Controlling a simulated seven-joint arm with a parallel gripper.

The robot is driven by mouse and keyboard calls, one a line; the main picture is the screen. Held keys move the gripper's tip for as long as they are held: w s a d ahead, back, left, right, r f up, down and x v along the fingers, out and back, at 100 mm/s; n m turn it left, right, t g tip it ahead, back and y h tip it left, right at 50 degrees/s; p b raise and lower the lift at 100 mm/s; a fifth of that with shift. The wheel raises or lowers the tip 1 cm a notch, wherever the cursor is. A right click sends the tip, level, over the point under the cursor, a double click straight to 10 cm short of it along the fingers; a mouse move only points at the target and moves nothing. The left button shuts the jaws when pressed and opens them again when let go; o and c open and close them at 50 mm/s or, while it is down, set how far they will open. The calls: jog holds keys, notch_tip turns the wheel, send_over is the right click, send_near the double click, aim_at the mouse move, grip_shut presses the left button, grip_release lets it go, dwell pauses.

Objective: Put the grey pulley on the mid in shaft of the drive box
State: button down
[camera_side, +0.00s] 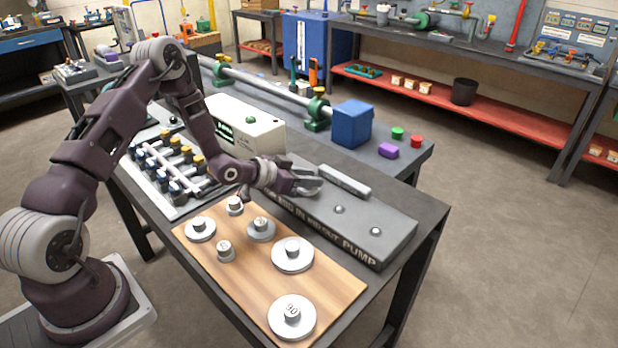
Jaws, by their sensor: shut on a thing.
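My gripper (309,180) is over the left part of the drive box (350,222), a long grey box with lettering along its front that includes MID IN, MID OUT and PUMP. It is shut on the grey pulley (309,189), which is small and partly hidden by the fingers. Two short shafts show on the box top to the right, one near the middle (338,209) and one near the right end (376,230). The box top under my gripper is hidden, so I cannot tell whether the pulley touches a shaft.
Several other grey pulleys, including a large one marked 90 (291,318), lie on a wooden board (335,282) in front of the box. A light grey bar (343,181) lies along the box's back. A white box (240,125) and a valve rack (170,165) stand left.

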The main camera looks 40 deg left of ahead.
jog(key=c, duration=1.1)
grip_release()
jog(key=v, duration=1.2)
jog(key=s+d+r+g+y, duration=0.1)
jog(key=s+r+g+y, duration=0.15)
jog(key=r, duration=0.45)
jog(key=s+d+r+g+y, duration=0.1)
jog(key=s+r+y, duration=0.1)
jog(key=s+r, duration=0.35)
jog(key=s+d+r+g, duration=0.1)
jog(key=s+d+r, duration=0.1)
jog(key=s, duration=0.4)
jog(key=s+d+r+n+g+h, duration=0.1)
jog(key=s+d+r, duration=0.1)
jog(key=s+d, duration=0.2)
jog(key=s+d+r+n+g+h, duration=0.1)
jog(key=s+d+r, duration=0.2)
jog(key=s, duration=0.7)
jog(key=shift+d, duration=0.35)
